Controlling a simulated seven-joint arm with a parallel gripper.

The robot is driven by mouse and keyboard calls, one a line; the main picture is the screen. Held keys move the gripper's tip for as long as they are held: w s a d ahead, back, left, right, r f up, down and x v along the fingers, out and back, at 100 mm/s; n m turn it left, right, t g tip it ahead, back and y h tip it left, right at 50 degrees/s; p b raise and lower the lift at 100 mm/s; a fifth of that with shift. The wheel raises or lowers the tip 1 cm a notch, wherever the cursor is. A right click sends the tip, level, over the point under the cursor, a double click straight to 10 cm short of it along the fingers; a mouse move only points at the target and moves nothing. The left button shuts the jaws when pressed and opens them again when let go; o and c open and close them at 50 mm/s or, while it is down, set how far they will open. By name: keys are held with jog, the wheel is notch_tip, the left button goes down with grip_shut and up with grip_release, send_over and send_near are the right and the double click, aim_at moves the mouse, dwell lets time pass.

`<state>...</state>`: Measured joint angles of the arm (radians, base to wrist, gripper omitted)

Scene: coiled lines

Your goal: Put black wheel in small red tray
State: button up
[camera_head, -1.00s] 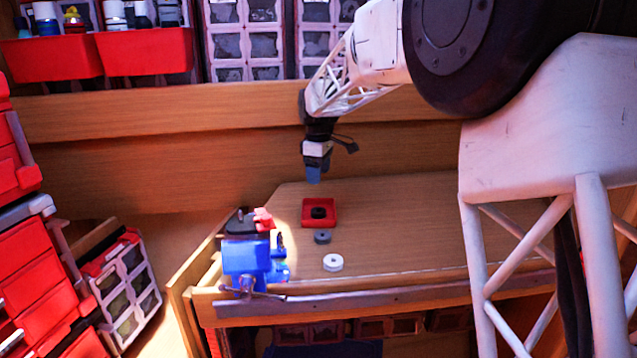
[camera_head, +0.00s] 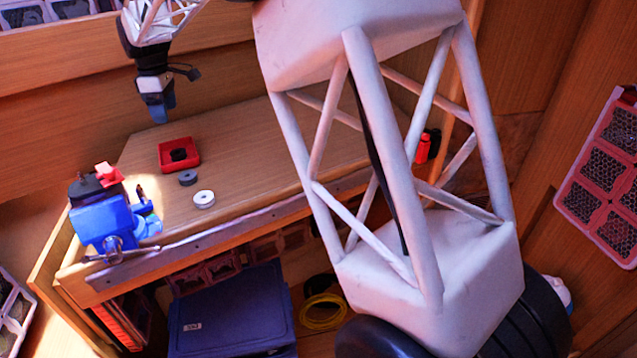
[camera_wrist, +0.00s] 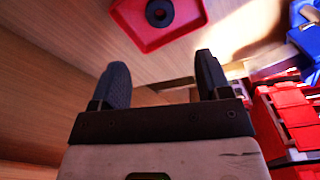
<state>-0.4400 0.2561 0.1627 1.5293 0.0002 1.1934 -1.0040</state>
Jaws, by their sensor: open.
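The black wheel (camera_head: 179,155) lies inside the small red tray (camera_head: 192,163) on the wooden bench top. In the wrist view the black wheel (camera_wrist: 159,13) also sits on the floor of the red tray (camera_wrist: 148,41). My gripper (camera_head: 160,119) hangs above the bench, behind the tray and apart from it. In the wrist view my gripper (camera_wrist: 161,72) has its two dark fingers spread, with nothing between them.
A grey wheel (camera_head: 188,178) and a white wheel (camera_head: 204,199) lie on the bench in front of the tray. A blue vise (camera_head: 103,222) stands at the bench's left front corner. The bench right of the tray is clear up to my arm's lattice link.

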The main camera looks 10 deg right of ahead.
jog(key=s+d+r+m+t, duration=0.1)
jog(key=s+d+r+m, duration=0.25)
jog(key=s+d, duration=0.8)
jog(key=s+d+r+m, duration=0.2)
jog(key=s+d+m, duration=0.3)
jog(key=s+d, duration=0.65)
jog(key=s+d+f+m, duration=0.2)
jog(key=s+d+f, duration=0.1)
jog(key=s, duration=0.5)
jog(key=s+d+f+m+t, duration=0.1)
jog(key=s+d+f+m, duration=0.2)
jog(key=s+d, duration=0.3)
jog(key=s+d+f+m, duration=0.3)
jog(key=s+d, duration=0.2)
jog(key=s, duration=0.6)
jog(key=shift+s+d+f+t, duration=0.2)
jog(key=shift+s+t, duration=0.1)
jog(key=shift+s, duration=0.1)
